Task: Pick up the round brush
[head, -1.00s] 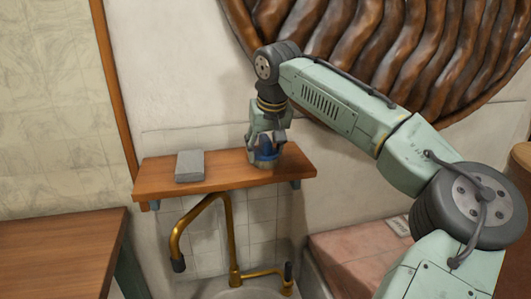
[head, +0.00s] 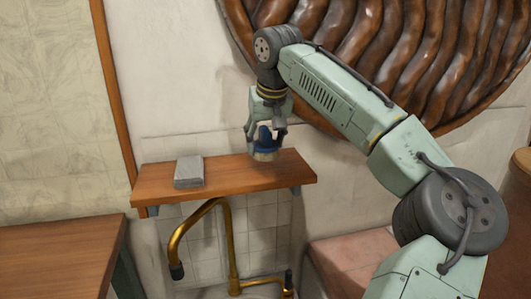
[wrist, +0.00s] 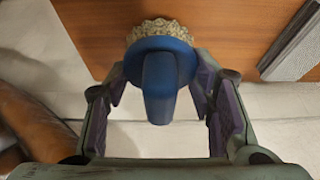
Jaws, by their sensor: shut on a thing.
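The round brush (head: 264,154) has a blue body and handle with pale bristles at its lower end. My gripper (head: 267,134) is shut on it and holds it upright, bristles down, close above the right part of the wooden shelf (head: 224,179). In the wrist view the brush's blue handle (wrist: 161,85) stands between the two fingers, with the tan bristles (wrist: 160,30) beyond it. The fingers partly hide the brush in the head view.
A grey block (head: 189,171) lies on the shelf's left part. A brass tap (head: 230,240) stands below the shelf. A large brown ribbed round object (head: 400,50) is on the wall behind my arm. A wooden counter (head: 60,255) is at lower left.

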